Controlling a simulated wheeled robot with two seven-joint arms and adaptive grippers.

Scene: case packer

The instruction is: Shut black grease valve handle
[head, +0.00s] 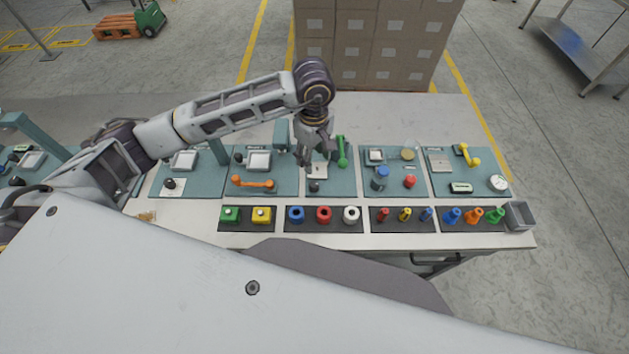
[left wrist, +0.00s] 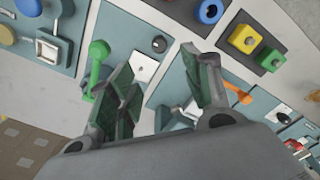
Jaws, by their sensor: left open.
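My left gripper (head: 313,158) hangs over the middle teal panel (head: 341,184), open and empty, with its fingers pointing down. In the left wrist view the open fingers (left wrist: 163,65) are well apart. A small black knob (head: 314,186) sits at the near edge of this panel; it also shows in the left wrist view (left wrist: 159,44), beyond the fingertips and apart from them. Labels are too small to read, so I cannot tell which black part is the grease valve handle. The fingers hide part of the panel. My right gripper is not in view.
A green handle (head: 342,152) stands right of my gripper. An orange handle (head: 253,183) and another black knob (head: 170,184) lie to the left. In front, black trays hold coloured parts, including a red ring (head: 323,214). Cardboard boxes (head: 370,45) stand behind the table.

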